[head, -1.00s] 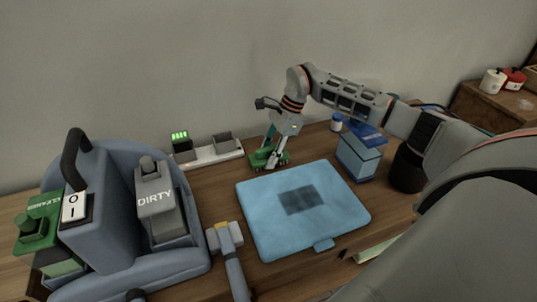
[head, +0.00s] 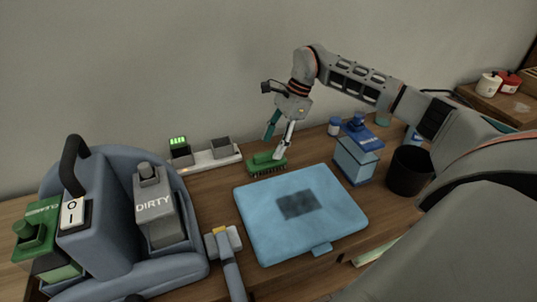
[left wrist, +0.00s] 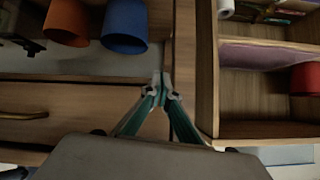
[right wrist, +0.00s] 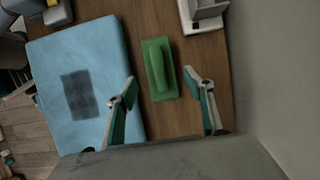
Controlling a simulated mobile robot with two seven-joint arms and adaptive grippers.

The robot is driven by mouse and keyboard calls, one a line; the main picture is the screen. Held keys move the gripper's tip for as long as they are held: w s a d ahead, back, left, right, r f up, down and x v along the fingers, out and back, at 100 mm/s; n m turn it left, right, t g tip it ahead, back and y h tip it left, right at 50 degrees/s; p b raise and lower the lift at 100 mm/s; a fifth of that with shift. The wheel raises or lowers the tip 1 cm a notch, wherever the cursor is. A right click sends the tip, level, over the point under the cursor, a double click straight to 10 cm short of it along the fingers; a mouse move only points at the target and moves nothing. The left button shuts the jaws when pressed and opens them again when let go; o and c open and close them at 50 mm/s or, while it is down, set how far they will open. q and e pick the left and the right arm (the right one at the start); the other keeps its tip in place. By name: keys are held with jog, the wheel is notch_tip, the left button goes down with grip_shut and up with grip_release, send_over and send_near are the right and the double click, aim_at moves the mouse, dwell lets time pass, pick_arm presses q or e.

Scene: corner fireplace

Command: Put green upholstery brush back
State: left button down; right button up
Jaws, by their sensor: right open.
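The green upholstery brush (head: 267,162) lies bristles down on the wooden table, behind the blue cushion (head: 330,235) and in front of the white charging strip. My right gripper (head: 279,136) is open just above the brush, with nothing in it. In the right wrist view the brush (right wrist: 160,69) lies ahead of and between the two spread fingers (right wrist: 168,85). My left gripper is outside the head view; in the left wrist view its fingertips (left wrist: 161,84) are together, with nothing visible between them.
The white strip (head: 213,160) holds a battery with green lights and an empty-looking grey slot. The blue-grey cleaning machine (head: 105,215) stands at left. A blue box (head: 356,162) and black cup (head: 409,171) stand at right. A grey-headed tool (head: 228,252) lies in front.

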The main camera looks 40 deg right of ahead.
jog(key=v, duration=0.4)
jog(key=shift+r, duration=0.25)
jog(key=shift+s+d+r, duration=0.1)
jog(key=shift+d+r, duration=0.15)
jog(key=shift+r, duration=0.25)
